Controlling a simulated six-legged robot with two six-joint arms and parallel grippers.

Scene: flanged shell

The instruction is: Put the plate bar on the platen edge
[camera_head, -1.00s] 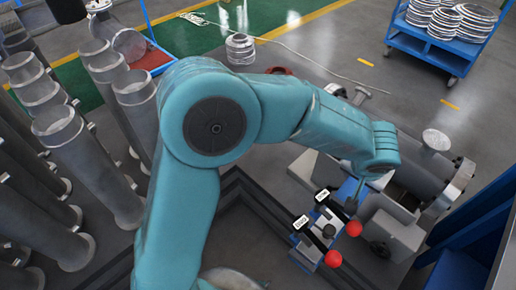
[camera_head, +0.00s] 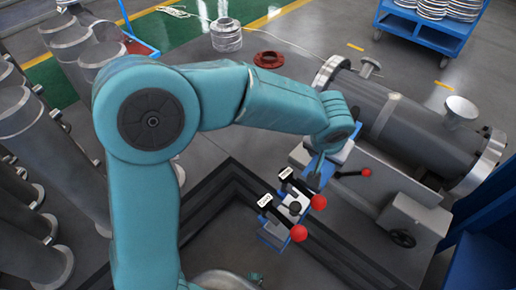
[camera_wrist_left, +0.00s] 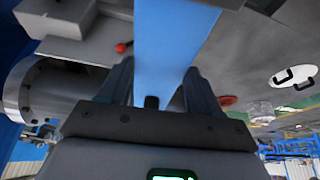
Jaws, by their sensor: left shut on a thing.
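My left arm comes in from the left in the head view and ends in the left gripper (camera_head: 318,165), low beside the grey machine. In the wrist view the left gripper (camera_wrist_left: 155,90) has its two dark fingers on either side of a flat blue bar, which I take for the plate bar (camera_wrist_left: 168,45). It is shut on this bar. In the head view a blue piece (camera_head: 322,176) shows just below the gripper; I cannot tell bar from machine there. I cannot single out the platen edge. My right gripper is not in view.
A grey flanged shell (camera_head: 425,130) lies on the grey machine base (camera_head: 385,195). Labelled black levers with red balls (camera_head: 298,233) stand close to the gripper. Grey pipes (camera_head: 50,140) fill the left. A red flange (camera_head: 268,59) lies on open floor.

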